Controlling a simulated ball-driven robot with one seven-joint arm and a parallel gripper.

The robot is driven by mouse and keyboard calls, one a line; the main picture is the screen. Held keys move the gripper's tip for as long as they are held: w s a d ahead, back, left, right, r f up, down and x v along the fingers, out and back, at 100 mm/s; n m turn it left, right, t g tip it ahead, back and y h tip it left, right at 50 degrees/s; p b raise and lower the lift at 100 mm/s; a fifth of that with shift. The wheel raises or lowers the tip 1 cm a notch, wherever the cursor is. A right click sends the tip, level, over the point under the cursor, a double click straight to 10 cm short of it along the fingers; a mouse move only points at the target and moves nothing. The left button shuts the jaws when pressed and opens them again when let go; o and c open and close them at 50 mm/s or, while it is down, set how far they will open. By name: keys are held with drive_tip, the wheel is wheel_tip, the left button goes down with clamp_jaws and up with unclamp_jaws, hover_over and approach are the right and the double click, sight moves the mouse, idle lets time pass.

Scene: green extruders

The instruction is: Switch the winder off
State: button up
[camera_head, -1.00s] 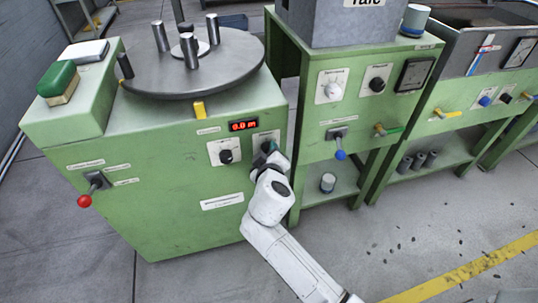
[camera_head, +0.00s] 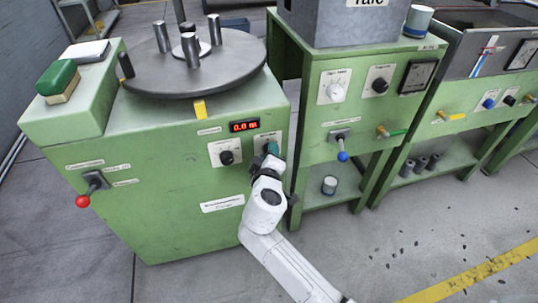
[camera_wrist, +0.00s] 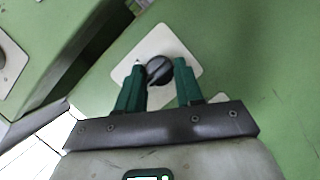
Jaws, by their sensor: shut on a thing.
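The winder (camera_head: 175,205) is the green cabinet at the left in the head view, with a grey round turntable (camera_head: 225,80) and a red display (camera_head: 244,126) reading about 0.0. Two knobs on pale plates sit below the display. My gripper (camera_head: 271,154) is at the right one and hides it in the head view. In the wrist view my gripper (camera_wrist: 159,67) has its green fingers on either side of this black knob (camera_wrist: 158,71) on its white plate (camera_wrist: 180,45), shut on it. The left black knob (camera_head: 226,157) is free.
A red-ball lever (camera_head: 84,200) is on the winder's left front. A green-topped block (camera_head: 58,79) lies on its top. The neighbouring green bench (camera_head: 310,115) on the right has knobs and a blue-ball lever (camera_head: 342,156). The floor in front is free.

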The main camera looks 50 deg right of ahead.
drive_tip(key=o, duration=1)
drive_tip(key=p+v, duration=0.2)
drive_tip(key=v, duration=0.8)
drive_tip(key=shift+s+a+r, duration=0.15)
drive_tip(key=shift+s+a, duration=0.1)
drive_tip(key=shift+a, duration=0.05)
drive_tip(key=s+d+f+m+g+y, duration=0.1)
drive_tip(key=s+f+m+g+y, duration=0.35)
drive_tip(key=s+f, duration=0.6)
drive_tip(key=s+a+f+n+g+y, duration=0.35)
drive_tip(key=s+a+y, duration=0.35)
drive_tip(key=s, duration=0.3)
wheel_tip(320, 180, up, 23)
drive_tip(key=m+p, duration=0.1)
drive_tip(key=p, duration=2.1)
